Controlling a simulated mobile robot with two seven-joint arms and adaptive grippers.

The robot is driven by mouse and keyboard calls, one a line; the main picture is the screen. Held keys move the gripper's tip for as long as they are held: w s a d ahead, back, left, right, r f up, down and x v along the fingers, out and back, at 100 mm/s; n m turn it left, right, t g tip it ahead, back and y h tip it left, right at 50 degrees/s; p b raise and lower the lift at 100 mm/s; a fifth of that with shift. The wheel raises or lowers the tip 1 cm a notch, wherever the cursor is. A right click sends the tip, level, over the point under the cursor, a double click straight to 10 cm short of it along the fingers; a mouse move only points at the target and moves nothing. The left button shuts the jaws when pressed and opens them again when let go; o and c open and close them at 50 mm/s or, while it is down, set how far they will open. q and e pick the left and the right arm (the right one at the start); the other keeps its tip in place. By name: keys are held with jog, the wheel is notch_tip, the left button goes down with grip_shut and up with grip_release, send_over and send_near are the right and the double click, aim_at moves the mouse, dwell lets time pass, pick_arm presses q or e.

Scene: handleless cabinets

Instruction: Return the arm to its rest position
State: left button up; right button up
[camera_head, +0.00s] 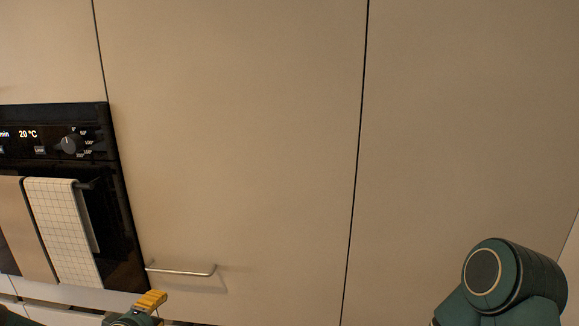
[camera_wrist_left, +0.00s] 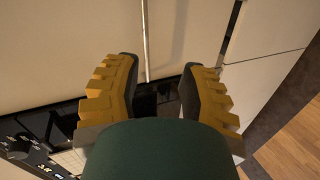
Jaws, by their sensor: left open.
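My left gripper (camera_head: 150,301) shows only in part at the bottom edge of the head view, as a yellow finger and a green body. It is just below a thin metal bar handle (camera_head: 181,271) on a beige cabinet front (camera_head: 240,130). In the left wrist view the gripper (camera_wrist_left: 160,72) is open, its two yellow fingers with dark pads apart and nothing held. The bar (camera_wrist_left: 146,42) shows upright in the picture between the fingers; whether it touches them I cannot tell. My right arm (camera_head: 505,278) shows at the lower right; its gripper is out of view.
A black oven (camera_head: 121,200) with a knob and display stands at the left, towels (camera_head: 62,225) hanging on its front. Tall plain cabinet fronts fill the rest. The left wrist view shows wooden floor (camera_wrist_left: 290,140) at the lower right.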

pick_arm(q)
jog(key=d+f+m+g+h, duration=0.1)
jog(key=d+f+m+g, duration=0.2)
jog(key=d+f, duration=0.45)
jog(key=s+d+f+m+g, duration=0.4)
jog(key=s+d+f+m, duration=0.1)
jog(key=s+f, duration=0.3)
jog(key=s+d+f+m+g+h, duration=0.1)
jog(key=s+d+f+m+g, duration=0.3)
jog(key=s+d+f, duration=0.3)
notch_tip(320, 180, down, 2)
jog(key=shift+s+f+m+g, duration=0.15)
jog(key=shift+s+m+g, duration=0.25)
jog(key=shift+s+m, duration=0.4)
jog(key=shift+s, duration=0.1)
